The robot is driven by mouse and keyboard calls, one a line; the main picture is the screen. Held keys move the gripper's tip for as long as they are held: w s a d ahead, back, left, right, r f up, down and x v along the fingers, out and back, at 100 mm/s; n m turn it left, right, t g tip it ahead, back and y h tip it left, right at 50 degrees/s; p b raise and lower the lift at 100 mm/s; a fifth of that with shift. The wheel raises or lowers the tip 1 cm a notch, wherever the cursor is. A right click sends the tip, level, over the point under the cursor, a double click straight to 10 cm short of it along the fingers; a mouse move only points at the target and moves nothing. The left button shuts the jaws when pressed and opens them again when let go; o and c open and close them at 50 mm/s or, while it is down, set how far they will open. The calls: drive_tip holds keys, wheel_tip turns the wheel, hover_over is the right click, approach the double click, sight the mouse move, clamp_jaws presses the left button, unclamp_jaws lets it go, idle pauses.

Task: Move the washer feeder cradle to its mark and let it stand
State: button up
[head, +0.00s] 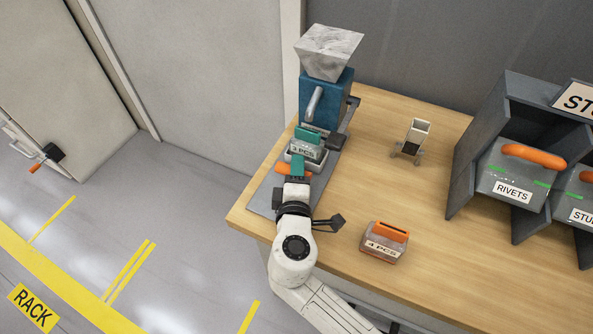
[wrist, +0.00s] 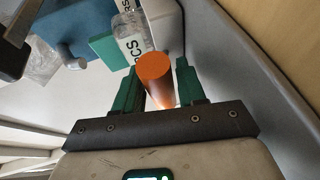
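A pale cradle (head: 291,161) sits on a grey plate in front of a blue machine with a hopper. A clear box (head: 307,150) marked PCS, with a teal top bar, stands in it; the box also shows in the wrist view (wrist: 128,38). An orange handle (wrist: 154,72) stands at the near side, seemingly the cradle's. My gripper (head: 298,164) is at this handle. In the wrist view its two green fingers (wrist: 160,82) lie either side of the handle; whether they press on it is unclear. Part of the cradle is hidden. I cannot make out a mark.
The blue machine (head: 325,98) rises just behind. A small pale stand (head: 411,147) and a box with an orange bar (head: 384,245) are on the wooden table (head: 455,265). A grey rack (head: 482,150) with labelled bins fills the right. The table's left edge is close to my arm.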

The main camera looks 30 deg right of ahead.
clamp_jaws()
drive_tip(key=shift+s+a, duration=0.1)
idle(0.3)
drive_tip(key=s+a, duration=0.4)
drive_tip(key=a, duration=0.1)
drive_tip(key=s+a+b, duration=0.1)
drive_tip(key=a, duration=0.2)
drive_tip(key=shift+s, duration=0.4)
drive_tip(key=shift+a+f, duration=0.1)
unclamp_jaws()
drive_tip(key=shift+s+a, duration=0.1)
drive_tip(key=b+v, duration=0.1)
drive_tip(key=v, duration=1)
